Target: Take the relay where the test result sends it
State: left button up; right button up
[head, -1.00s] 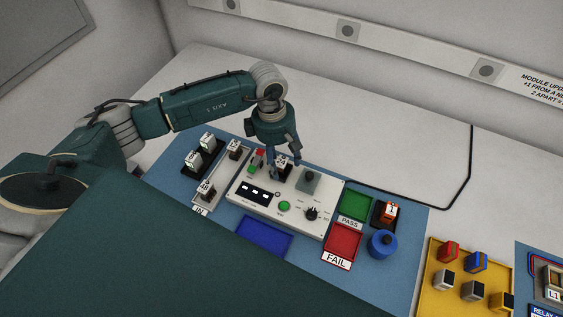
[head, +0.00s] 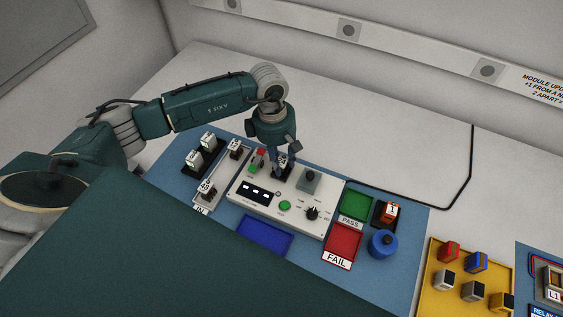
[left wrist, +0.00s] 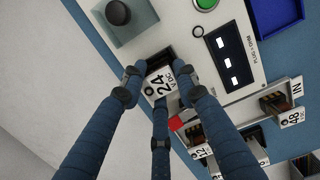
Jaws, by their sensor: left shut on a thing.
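My left gripper (head: 283,168) is shut on a relay (left wrist: 162,84) marked 24 VDC, at the top side of the white tester (head: 300,222). In the left wrist view the fingers close around the relay, which sits at a dark socket; I cannot tell whether it is still seated. The green PASS tray (head: 355,205) and red FAIL tray (head: 342,241) look empty. My right gripper is not in view.
The IN rack (head: 216,184) holds relays, one marked 48 (head: 206,189); more stand on a black holder (head: 199,161). An empty blue tray (head: 264,235) lies in front of the tester.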

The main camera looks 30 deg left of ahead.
pick_arm(q)
jog(key=shift+w+d+r, duration=0.15)
jog(key=shift+r, duration=0.4)
notch_tip(320, 180, up, 17)
jog(key=b, duration=0.4)
jog(key=shift+b, duration=0.3)
grip_shut()
jog(key=shift+r, duration=0.95)
jog(key=shift+r, duration=0.15)
notch_tip(320, 180, up, 5)
jog(key=p, duration=0.3)
send_over(283, 160)
